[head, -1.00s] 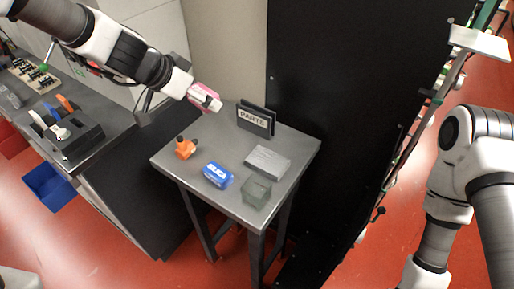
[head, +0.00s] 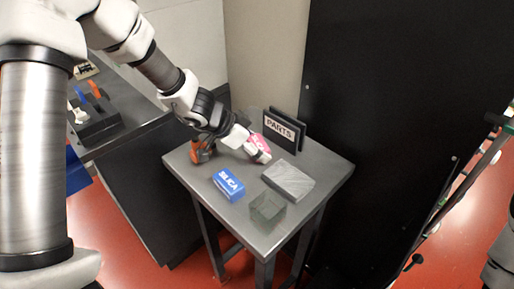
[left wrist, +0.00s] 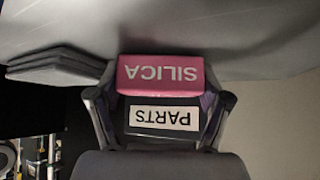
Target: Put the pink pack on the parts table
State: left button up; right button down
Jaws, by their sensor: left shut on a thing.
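The pink pack (head: 258,146), lettered SILICA in the left wrist view (left wrist: 162,74), is between the fingers of my left gripper (head: 256,150). The gripper is shut on it. The pack is over the back part of the grey parts table (head: 250,212), in front of the PARTS sign (head: 281,130). I cannot tell whether it touches the table top. My left arm covers part of the pack in the head view. My right gripper is not in view.
On the table are a blue SILICA pack (head: 229,184), a grey block (head: 288,181), a dark translucent box (head: 267,208) and an orange item (head: 203,150) partly behind my left arm. A dark workbench (head: 130,140) stands left, a black panel (head: 385,130) right.

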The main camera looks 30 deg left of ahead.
pick_arm(q)
jog(key=shift+f+b, duration=0.35)
jog(key=shift+b, duration=0.2)
jog(key=o, duration=1.1)
jog(key=shift+r, duration=0.1)
jog(key=shift+w, duration=0.1)
jog(key=shift+r+p, duration=0.2)
jog(key=shift+p, duration=0.2)
jog(key=p+v, duration=0.1)
jog(key=v, duration=0.1)
jog(key=p+v, duration=0.2)
jog(key=v, duration=0.1)
jog(key=p+v, duration=0.2)
jog(key=shift+w+d+r, duration=0.1)
jog(key=shift+w+r, duration=0.05)
jog(key=shift+r, duration=0.45)
jog(key=p+v, duration=0.4)
jog(key=p, duration=0.1)
jog(key=shift+s+a+f, duration=0.15)
jog(key=shift+s+a, duration=0.1)
jog(key=shift+s, duration=0.15)
